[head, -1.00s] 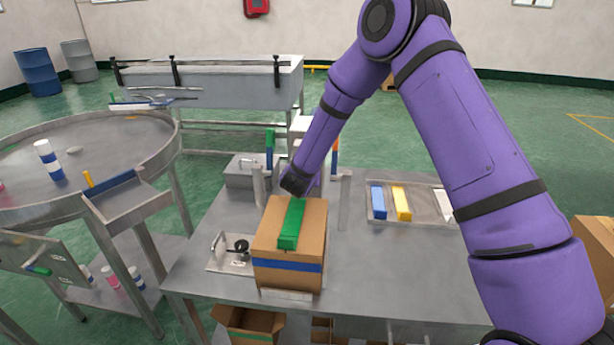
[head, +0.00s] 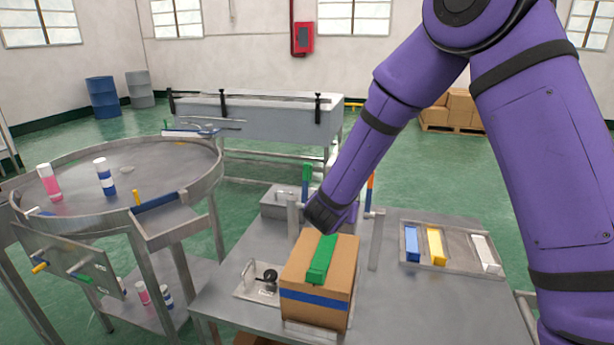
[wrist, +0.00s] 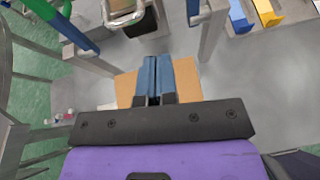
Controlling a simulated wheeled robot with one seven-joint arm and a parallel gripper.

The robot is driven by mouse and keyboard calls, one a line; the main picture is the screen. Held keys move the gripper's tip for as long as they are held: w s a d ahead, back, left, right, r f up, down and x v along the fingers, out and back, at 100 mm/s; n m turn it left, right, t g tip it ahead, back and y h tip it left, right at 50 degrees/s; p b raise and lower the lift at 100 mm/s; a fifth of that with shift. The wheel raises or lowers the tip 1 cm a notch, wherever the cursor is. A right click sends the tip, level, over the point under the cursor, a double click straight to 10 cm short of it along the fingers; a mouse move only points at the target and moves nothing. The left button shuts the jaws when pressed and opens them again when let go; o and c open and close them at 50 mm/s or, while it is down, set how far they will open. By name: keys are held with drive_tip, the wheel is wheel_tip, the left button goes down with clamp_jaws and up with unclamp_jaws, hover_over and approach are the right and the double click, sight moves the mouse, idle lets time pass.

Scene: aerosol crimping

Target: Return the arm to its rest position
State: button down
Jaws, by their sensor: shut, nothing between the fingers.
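My purple arm (head: 420,85) reaches in from the right in the head view, and its dark wrist end hangs just behind and above a cardboard box. In the wrist view my gripper (wrist: 152,98) shows two blue-grey fingers side by side, shut and with nothing held. Its fingertips are hidden in the head view. The cardboard box (head: 303,312) has a blue band and a green bar (head: 322,262) across its top. Part of the box (wrist: 186,78) also shows around the fingers in the wrist view. I cannot tell how far the fingers are from it.
The box stands on a grey metal table (head: 420,300). Posts and a green-topped upright (head: 306,182) stand close to the wrist. A tray (head: 465,262) with blue, yellow and white pieces lies to the right. A round table (head: 80,205) stands left.

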drive_tip(key=s+d+r+m+g+h, duration=0.3)
drive_tip(key=s+d+r+m+g, duration=0.3)
drive_tip(key=s+d+r+m, duration=1)
drive_tip(key=s+r+m+y, duration=0.3)
drive_tip(key=s+m, duration=0.4)
drive_tip(key=s, duration=0.4)
drive_tip(key=s+r+m+y, duration=0.4)
drive_tip(key=s+m, duration=0.3)
drive_tip(key=s, duration=0.3)
drive_tip(key=shift+s+a+y, duration=0.35)
drive_tip(key=shift+a+y, duration=0.1)
drive_tip(key=shift+y, duration=0.25)
drive_tip(key=c, duration=1.8)
unclamp_jaws()
drive_tip(key=shift+c, duration=0.2)
